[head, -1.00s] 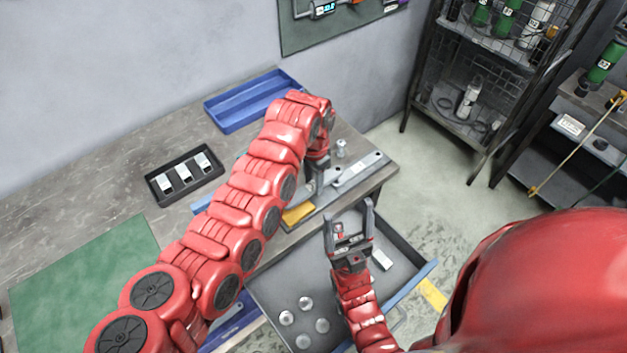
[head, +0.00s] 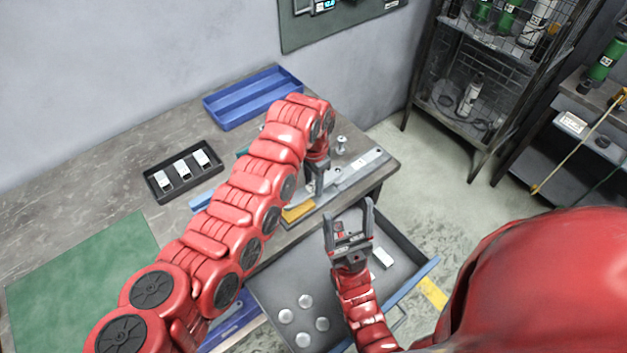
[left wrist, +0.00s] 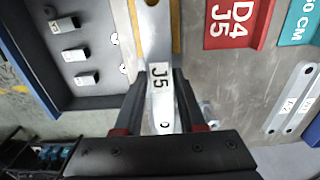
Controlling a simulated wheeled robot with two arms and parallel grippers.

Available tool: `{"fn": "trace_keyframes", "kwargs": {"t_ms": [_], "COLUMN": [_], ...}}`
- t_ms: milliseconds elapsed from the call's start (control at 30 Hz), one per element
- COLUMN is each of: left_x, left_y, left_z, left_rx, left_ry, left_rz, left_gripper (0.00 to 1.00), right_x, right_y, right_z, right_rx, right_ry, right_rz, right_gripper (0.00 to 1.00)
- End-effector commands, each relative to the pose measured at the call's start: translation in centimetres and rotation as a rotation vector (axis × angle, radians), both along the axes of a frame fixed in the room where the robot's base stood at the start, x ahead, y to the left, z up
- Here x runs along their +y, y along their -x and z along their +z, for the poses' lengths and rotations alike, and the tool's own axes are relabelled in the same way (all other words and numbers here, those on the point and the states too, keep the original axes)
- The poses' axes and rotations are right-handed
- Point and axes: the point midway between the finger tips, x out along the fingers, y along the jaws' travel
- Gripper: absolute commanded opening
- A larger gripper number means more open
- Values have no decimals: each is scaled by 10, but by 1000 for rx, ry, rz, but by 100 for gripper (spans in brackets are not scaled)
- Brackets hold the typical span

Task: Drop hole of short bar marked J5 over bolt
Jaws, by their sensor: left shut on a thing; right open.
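My left gripper (head: 318,190) is over the right end of the workbench. In the left wrist view its fingers (left wrist: 160,112) are shut on a short silver bar (left wrist: 155,45) with a white label reading J5. One hole shows at the bar's near end and another at its far end. In the head view the arm and gripper mostly hide this bar. My right gripper (head: 349,222) is open and empty above the drawer.
The open drawer (head: 270,285) holds round discs and a pale block. A black tray (head: 150,185) with three pale blocks and a blue bin (head: 225,122) stand behind. A red D4 J5 sign (left wrist: 232,25) is nearby.

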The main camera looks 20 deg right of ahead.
Motion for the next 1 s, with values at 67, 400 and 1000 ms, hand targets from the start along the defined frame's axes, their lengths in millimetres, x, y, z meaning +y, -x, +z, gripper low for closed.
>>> {"fn": "trace_keyframes", "kwargs": {"t_ms": [67,400,1000], "left_x": [0,0,0], "left_y": [0,0,0], "left_z": [-3,-11,-19], "left_rx": [0,-1,-1], "left_ry": [0,1,1], "left_rz": [0,0,0], "left_gripper": [0,0,0], "right_x": [0,0,0], "right_y": [0,0,0], "right_z": [-2,-7,-12], "right_rx": [0,0,0], "right_ry": [0,0,0], "right_rz": [0,0,0], "right_gripper": [74,74,74]}}
